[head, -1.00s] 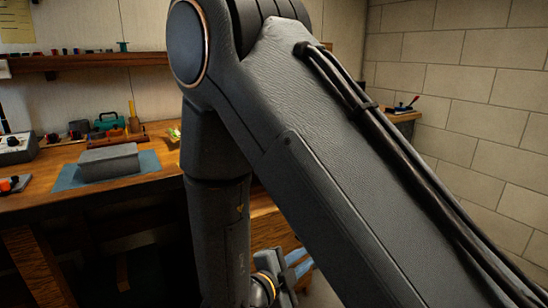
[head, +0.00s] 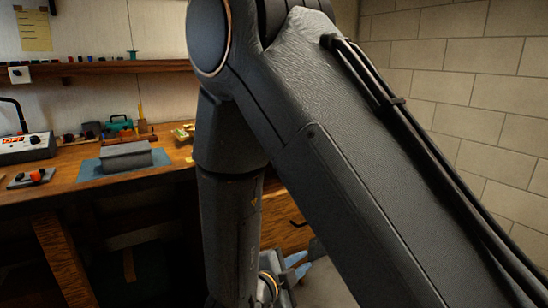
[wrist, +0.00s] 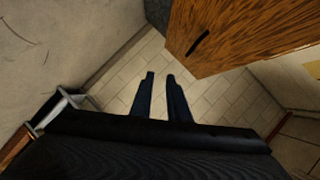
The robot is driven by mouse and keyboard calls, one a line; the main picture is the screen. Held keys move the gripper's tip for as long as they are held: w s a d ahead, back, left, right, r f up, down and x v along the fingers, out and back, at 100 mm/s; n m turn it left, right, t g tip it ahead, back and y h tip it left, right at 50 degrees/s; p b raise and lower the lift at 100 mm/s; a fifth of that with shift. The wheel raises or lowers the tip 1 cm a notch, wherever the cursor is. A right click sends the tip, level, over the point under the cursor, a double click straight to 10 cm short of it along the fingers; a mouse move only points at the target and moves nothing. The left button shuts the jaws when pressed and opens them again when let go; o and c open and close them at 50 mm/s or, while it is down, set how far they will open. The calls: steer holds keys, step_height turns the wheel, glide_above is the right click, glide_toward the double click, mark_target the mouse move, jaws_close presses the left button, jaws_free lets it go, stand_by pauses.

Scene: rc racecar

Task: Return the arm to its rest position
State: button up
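My arm fills the middle and right of the head view, with its elbow at the top and the forearm hanging down. In the wrist view my gripper (wrist: 160,77) points at the tiled floor. Its two dark fingers stand apart, with bare floor showing between them, and it holds nothing.
A wooden workbench (head: 66,204) at the left bears a grey box (head: 126,156) on a blue mat (head: 88,171), plus a power supply (head: 22,147). A wooden cabinet (wrist: 235,38) stands near my gripper. A block wall (head: 480,80) is at right.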

step_height(320, 180, up, 6)
steer(key=s+n+g+y+p, duration=0.2)
steer(key=n+g+y+p, duration=0.35)
steer(key=n+y, duration=0.4)
steer(key=s+d+r+n+g+p, duration=0.1)
steer(key=s+d+r+n+g, duration=0.1)
steer(key=s+d+n, duration=0.1)
steer(key=s+d+r+n+g+h+p, duration=0.1)
steer(key=s+d+r+n+g, duration=0.1)
steer(key=s+d, duration=0.3)
steer(key=s+d+r+n+g+p, duration=0.1)
steer(key=s+d+r+n+g, duration=0.1)
steer(key=s, duration=0.7)
steer(key=shift+d+r+n+p, duration=0.3)
steer(key=shift+d+r+n, duration=0.3)
steer(key=shift+d+n, duration=0.5)
steer(key=shift+d+r, duration=0.1)
